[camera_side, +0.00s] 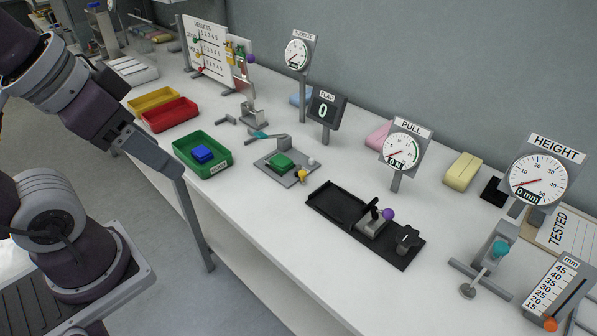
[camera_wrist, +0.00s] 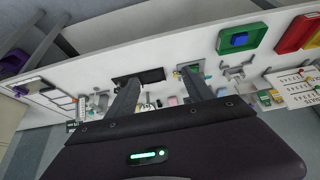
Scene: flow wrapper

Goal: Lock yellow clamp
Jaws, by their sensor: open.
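In the side view, a small yellow part (camera_side: 302,175), the likeliest yellow clamp, sits at the front corner of a grey plate fixture (camera_side: 271,173). A green block (camera_side: 282,161) lies on that plate, with a teal-tipped handle (camera_side: 259,135) behind it. Whether the clamp is locked is too small to tell. My gripper (camera_side: 178,175) is at the left, in front of the table edge, well away from the fixture. In the wrist view my gripper (camera_wrist: 161,80) has its two fingers spread apart with nothing held. The fixture (camera_wrist: 190,70) shows small near the right finger, partly hidden.
A green tray (camera_side: 222,168) with a blue block stands left of the fixture, with red (camera_side: 171,115) and yellow (camera_side: 153,101) trays behind. A FLAP display (camera_side: 325,107) stands behind the fixture. A black base (camera_side: 335,205) with a purple-knobbed lever lies to its right.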

